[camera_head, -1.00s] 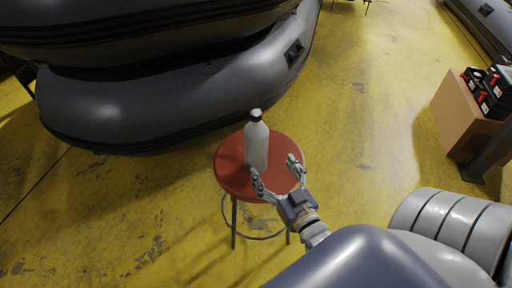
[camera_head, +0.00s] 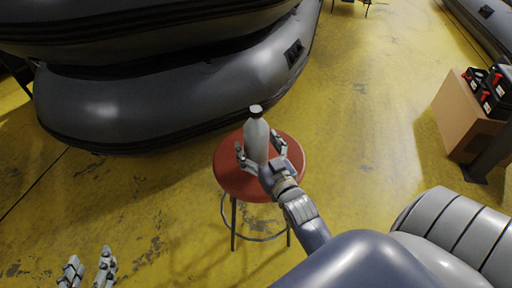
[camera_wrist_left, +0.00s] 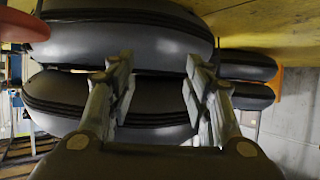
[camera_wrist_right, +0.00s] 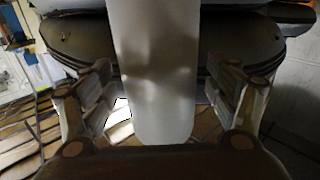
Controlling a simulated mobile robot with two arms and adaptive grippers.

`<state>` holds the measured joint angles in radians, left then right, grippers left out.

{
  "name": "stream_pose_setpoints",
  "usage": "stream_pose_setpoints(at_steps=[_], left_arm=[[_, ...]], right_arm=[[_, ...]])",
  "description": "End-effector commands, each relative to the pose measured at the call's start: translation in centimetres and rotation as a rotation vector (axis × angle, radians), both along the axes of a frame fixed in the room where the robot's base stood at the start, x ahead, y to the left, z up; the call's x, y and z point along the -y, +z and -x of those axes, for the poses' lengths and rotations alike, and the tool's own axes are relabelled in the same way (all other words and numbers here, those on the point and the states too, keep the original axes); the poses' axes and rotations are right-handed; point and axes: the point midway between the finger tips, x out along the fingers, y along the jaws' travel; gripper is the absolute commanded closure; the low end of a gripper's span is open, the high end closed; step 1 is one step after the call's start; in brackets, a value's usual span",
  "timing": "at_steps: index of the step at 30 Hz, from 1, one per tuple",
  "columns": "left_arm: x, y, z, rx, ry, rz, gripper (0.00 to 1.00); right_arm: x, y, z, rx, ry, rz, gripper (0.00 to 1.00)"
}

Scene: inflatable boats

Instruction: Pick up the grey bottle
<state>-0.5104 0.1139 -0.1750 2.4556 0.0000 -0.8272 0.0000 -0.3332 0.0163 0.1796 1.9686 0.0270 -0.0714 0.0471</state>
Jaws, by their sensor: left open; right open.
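The grey bottle (camera_head: 256,138) with a black cap stands upright on a round red stool (camera_head: 232,181). My right gripper (camera_head: 259,152) is open around the lower part of the bottle, one finger on each side. In the right wrist view the bottle (camera_wrist_right: 158,70) fills the middle between the open fingers of my right gripper (camera_wrist_right: 160,98); I see a gap on each side. My left gripper (camera_head: 88,268) is open and empty at the lower left of the head view, away from the stool. The left wrist view shows its open fingers (camera_wrist_left: 158,92) with nothing between them.
Large stacked grey inflatable boats (camera_head: 190,90) lie behind and left of the stool. A cardboard box (camera_head: 462,122) with black and red items (camera_head: 492,88) stands at the right. The yellow floor (camera_head: 370,130) between stool and box is clear.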

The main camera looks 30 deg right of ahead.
Motion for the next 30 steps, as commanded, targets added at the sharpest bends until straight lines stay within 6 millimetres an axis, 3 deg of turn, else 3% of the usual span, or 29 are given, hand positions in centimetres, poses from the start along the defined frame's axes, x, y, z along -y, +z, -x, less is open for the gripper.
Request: stream_pose_setpoints(at_steps=[11,13,18,30], left_arm=[[0.30,1.06,-0.65,0.057,-0.003,0.013,0.53],[0.30,1.04,-0.65,0.056,-0.003,0.013,0.53],[0.30,1.03,-0.65,0.056,-0.003,0.013,0.53],[0.30,1.00,-0.61,0.053,-0.003,0.012,0.53]], right_arm=[[0.17,0.00,-0.86,-0.001,0.000,0.001,0.19],[0.17,0.00,-0.85,-0.001,0.000,0.001,0.28],[0.17,0.00,-0.84,-0.001,0.000,0.001,0.67],[0.17,0.13,-0.84,0.001,0.000,0.000,0.69]])
